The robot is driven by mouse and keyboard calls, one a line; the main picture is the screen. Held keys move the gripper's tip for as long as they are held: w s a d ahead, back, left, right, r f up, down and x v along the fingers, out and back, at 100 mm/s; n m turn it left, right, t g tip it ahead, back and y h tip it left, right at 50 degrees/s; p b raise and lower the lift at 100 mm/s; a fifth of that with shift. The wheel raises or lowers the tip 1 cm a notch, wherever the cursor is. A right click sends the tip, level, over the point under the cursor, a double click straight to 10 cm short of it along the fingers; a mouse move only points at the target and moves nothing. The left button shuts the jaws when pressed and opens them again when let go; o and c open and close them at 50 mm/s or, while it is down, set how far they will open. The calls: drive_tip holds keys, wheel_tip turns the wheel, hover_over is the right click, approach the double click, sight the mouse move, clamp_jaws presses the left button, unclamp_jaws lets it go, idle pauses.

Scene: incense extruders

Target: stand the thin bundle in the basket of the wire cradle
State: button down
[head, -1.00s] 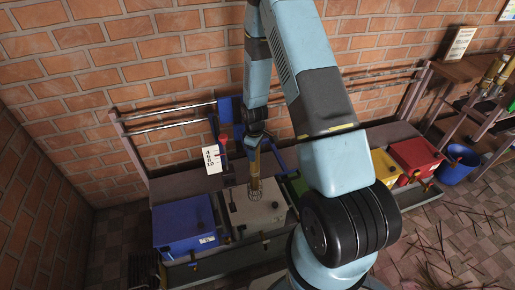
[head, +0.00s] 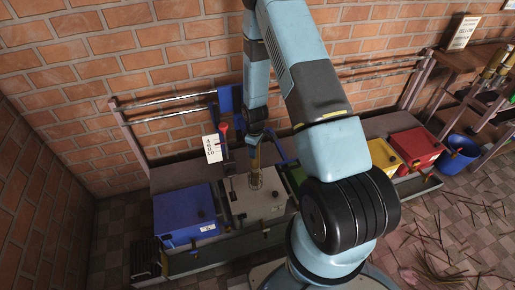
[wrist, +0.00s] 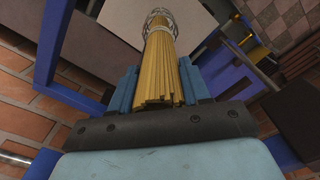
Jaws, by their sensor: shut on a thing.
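The thin bundle (wrist: 161,75) is a tight bunch of yellow-tan sticks with a pale band near its far end. My gripper (head: 255,148) is shut on it, with a blue finger on each side in the wrist view (wrist: 160,90). In the head view the bundle (head: 255,164) hangs roughly upright below my gripper. The wire cradle (head: 256,181) stands on the light grey box. Its wire loops (wrist: 159,14) show around the bundle's far end in the wrist view. How deep that end sits, and whether it touches the basket floor, I cannot tell.
A blue box (head: 185,212) is left of the light grey box (head: 262,207). A blue post (head: 225,110) and a white label card (head: 212,149) stand close behind.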

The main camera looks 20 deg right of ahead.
drive_tip(key=shift+c, duration=2.3)
unclamp_jaws()
wheel_tip(320, 180, up, 14)
drive_tip(key=shift+f, duration=0.15)
